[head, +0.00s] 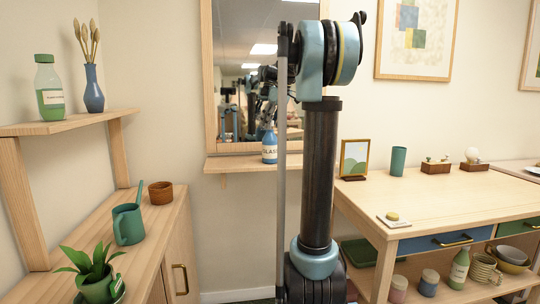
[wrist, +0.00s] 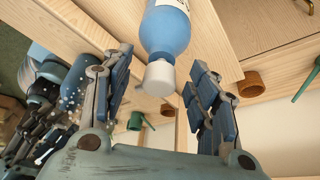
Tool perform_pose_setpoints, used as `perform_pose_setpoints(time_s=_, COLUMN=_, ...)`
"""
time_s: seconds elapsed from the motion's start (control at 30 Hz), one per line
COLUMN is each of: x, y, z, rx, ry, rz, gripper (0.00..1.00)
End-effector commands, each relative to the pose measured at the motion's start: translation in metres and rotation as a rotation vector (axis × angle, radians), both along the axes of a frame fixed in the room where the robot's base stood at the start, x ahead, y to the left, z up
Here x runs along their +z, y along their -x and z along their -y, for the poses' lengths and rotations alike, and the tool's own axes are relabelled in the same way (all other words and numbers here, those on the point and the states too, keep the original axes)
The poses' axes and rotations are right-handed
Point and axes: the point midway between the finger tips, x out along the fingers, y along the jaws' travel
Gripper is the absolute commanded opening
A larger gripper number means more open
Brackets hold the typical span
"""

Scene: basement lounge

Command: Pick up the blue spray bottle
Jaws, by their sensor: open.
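The blue spray bottle (head: 269,148), with a white label, stands upright on the small wooden ledge (head: 232,163) below the mirror. In the head view its top is hard to make out against my gripper (head: 268,98), which is above it and partly hidden by my arm. In the wrist view the bottle (wrist: 166,30) is at the top centre, its white top (wrist: 159,78) pointing towards my gripper (wrist: 161,84). The two fingers are spread, one on each side of the white top, with a visible gap on both sides.
The mirror (head: 228,75) is close behind my gripper and reflects my arm. A shelf on the left holds a green bottle (head: 49,88) and a blue vase (head: 93,90). Below are a green watering can (head: 128,224) and brown pot (head: 160,192). A wooden desk (head: 440,200) stands right.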

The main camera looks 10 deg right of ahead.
Motion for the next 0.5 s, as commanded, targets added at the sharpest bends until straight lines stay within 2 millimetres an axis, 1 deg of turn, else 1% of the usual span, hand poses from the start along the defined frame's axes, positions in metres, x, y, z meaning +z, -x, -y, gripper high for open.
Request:
perform_pose_setpoints(time_s=0.03, x=-0.007, y=-0.003, z=-0.002, rx=0.001, ry=0.000, rz=0.000, gripper=0.54)
perform_pose_setpoints(time_s=0.1, x=-0.014, y=-0.005, z=-0.004, rx=0.001, ry=0.000, rz=0.000, gripper=0.54)
perform_pose_setpoints(time_s=0.2, x=-0.021, y=-0.007, z=-0.006, rx=0.000, ry=0.000, rz=0.000, gripper=0.54)
perform_pose_setpoints(time_s=0.47, x=-0.024, y=-0.008, z=-0.006, rx=-0.001, ry=0.000, rz=0.000, gripper=0.54)
perform_pose_setpoints(time_s=0.5, x=-0.024, y=-0.008, z=-0.006, rx=-0.001, ry=0.000, rz=0.000, gripper=0.49)
